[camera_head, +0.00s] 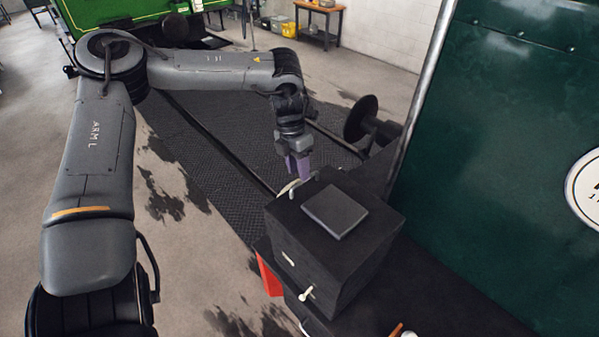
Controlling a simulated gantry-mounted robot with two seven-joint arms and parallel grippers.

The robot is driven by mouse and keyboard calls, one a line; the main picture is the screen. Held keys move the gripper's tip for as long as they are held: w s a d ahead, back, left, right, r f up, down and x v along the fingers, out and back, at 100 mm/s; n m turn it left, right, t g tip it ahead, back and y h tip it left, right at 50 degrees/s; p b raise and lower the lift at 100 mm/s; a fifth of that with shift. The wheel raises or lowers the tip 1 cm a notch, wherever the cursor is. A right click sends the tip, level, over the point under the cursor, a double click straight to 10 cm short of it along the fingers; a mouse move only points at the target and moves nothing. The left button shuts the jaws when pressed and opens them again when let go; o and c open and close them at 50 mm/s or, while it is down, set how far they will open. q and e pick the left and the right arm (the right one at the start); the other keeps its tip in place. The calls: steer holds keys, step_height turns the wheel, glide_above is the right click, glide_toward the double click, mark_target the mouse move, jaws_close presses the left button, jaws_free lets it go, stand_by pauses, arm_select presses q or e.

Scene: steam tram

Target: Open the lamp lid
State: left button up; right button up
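A black box-shaped housing (310,262), which I take to be the lamp, stands upright beside the dark green panel. A flat grey square plate (335,211), perhaps the lid, lies level on its top. A small pale curved piece (290,187) shows at the housing's back left edge. My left gripper (298,172) points down with purple fingers just behind that edge, close to the pale piece. I cannot tell whether they touch or how far apart the fingers are. The far side of the housing is hidden. My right gripper is not in view.
A dark green panel (500,120) with a metal edge rail blocks the right side. A round black buffer (361,118) stands behind the housing. A red piece (269,277) shows low at its left. A workbench (320,22) stands far back. Floor to the left is open.

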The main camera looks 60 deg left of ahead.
arm_select(q)
steer(key=shift+w+d+f, duration=0.1)
steer(key=shift+d+f, duration=0.1)
steer(key=shift+f, duration=1)
jaws_close()
